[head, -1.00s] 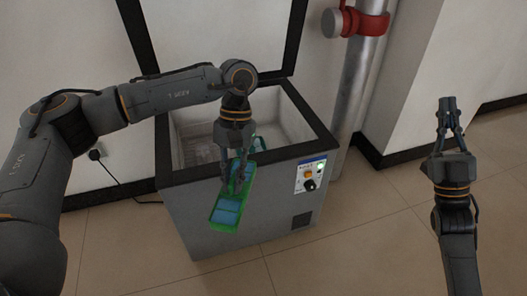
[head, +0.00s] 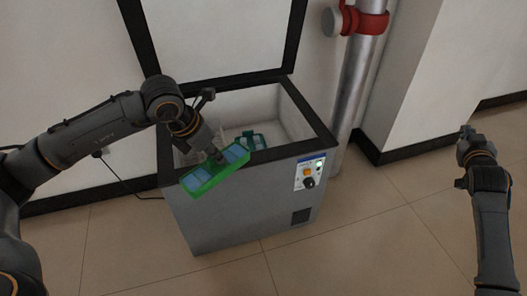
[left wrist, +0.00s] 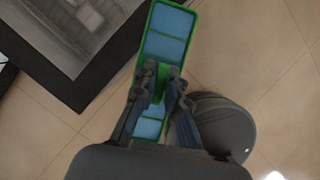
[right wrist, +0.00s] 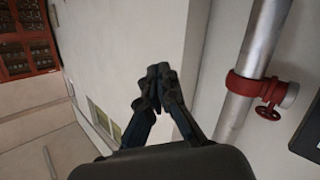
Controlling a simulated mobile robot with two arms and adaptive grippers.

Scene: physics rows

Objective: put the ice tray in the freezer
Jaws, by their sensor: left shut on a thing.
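The green ice tray with pale blue cells (head: 205,180) is tilted above the front left rim of the freezer. It also shows in the left wrist view (left wrist: 165,45). My left gripper (head: 217,157) is shut on the tray; its fingers (left wrist: 163,78) cross the tray's middle. The grey chest freezer (head: 240,215) stands against the wall with its lid (head: 215,40) raised. My right gripper (head: 464,138) is far right of the freezer; in its wrist view its fingertips (right wrist: 158,75) meet, with nothing between them.
Another green object (head: 258,142) lies inside the freezer, partly hidden. A metal pipe (head: 358,75) with a red fitting (head: 368,22) stands behind the freezer's right side. A dark round object (left wrist: 225,125) shows in the left wrist view. The floor right of the freezer is clear.

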